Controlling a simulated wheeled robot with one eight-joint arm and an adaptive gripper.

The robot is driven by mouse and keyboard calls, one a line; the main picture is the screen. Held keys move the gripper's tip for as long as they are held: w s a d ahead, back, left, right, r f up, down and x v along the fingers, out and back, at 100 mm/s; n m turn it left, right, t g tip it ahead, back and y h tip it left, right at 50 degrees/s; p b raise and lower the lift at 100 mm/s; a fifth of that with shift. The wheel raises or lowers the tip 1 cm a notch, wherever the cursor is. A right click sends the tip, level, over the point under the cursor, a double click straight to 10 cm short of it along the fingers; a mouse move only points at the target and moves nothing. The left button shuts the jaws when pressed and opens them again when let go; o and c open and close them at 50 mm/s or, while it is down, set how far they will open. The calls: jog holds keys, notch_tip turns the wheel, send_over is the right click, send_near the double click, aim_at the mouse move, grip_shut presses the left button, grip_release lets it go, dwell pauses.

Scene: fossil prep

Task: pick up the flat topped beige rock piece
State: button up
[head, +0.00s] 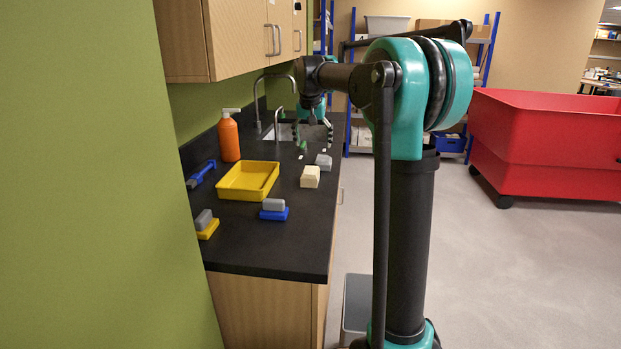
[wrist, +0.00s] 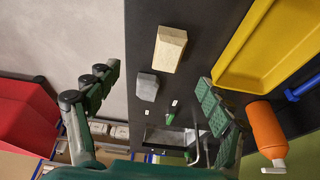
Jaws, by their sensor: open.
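The flat topped beige rock piece (head: 310,176) lies on the black counter, right of the yellow tray. In the wrist view the beige rock piece (wrist: 169,48) lies ahead of the fingers, near the top centre. My gripper (head: 312,138) is open and empty above the counter near the sink, beyond the rock in the head view. In the wrist view my gripper (wrist: 153,92) has its fingers spread wide to either side, apart from the rock. A grey rock piece (wrist: 147,87) lies between the fingers in that view, below the beige one.
The grey rock (head: 323,161) sits close behind the beige one. A yellow tray (head: 233,196), an orange bottle (head: 229,138) and a blue-and-grey block (head: 273,210) share the counter (head: 270,250). A cabinet (head: 235,40) hangs above.

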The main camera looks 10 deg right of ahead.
aim_at(310, 171)
jog(key=shift+t, duration=0.3)
jog(key=x, duration=0.4)
jog(key=w+a+x, duration=0.1)
jog(key=x, duration=0.7)
jog(key=shift+w+a+r, duration=0.15)
jog(key=shift+a+r, duration=0.05)
jog(key=shift+r, duration=0.05)
jog(key=shift+x, duration=2.55)
jog(key=shift+w+a+r, duration=0.1)
jog(key=shift+w+a, duration=0.05)
grip_shut()
